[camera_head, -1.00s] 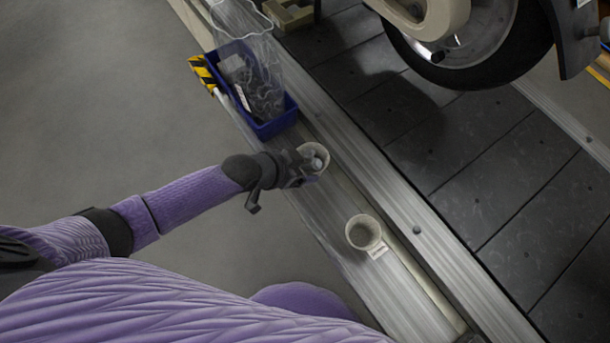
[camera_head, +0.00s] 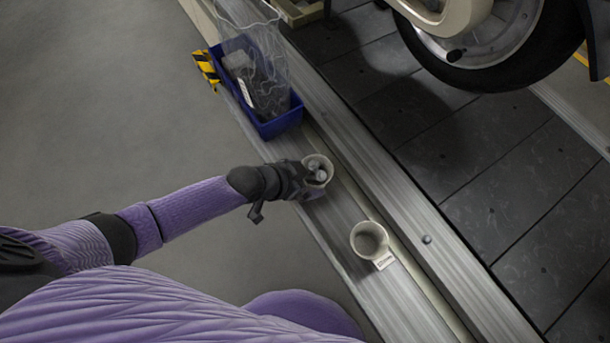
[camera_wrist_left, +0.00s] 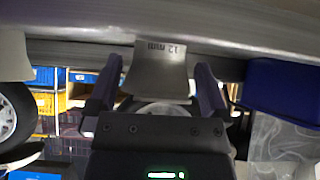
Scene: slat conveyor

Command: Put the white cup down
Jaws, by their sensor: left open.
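A white cup (camera_head: 319,165) stands on the metal ledge beside the conveyor, with small contents in it. My left gripper (camera_head: 304,177) is at this cup, from its left side. In the left wrist view the cup (camera_wrist_left: 158,72), marked "12 mm", sits between the two spread fingers (camera_wrist_left: 155,88), with a gap on each side. A second white cup (camera_head: 369,238) with a small label stands nearer to me on the same ledge. My right gripper is in neither view.
A blue bin (camera_head: 275,124) with a clear plastic bag (camera_head: 262,70) stands farther along the ledge. The dark slat conveyor (camera_head: 470,170) carries a wheeled vehicle (camera_head: 490,50) at upper right. Grey floor (camera_head: 110,90) is clear on the left.

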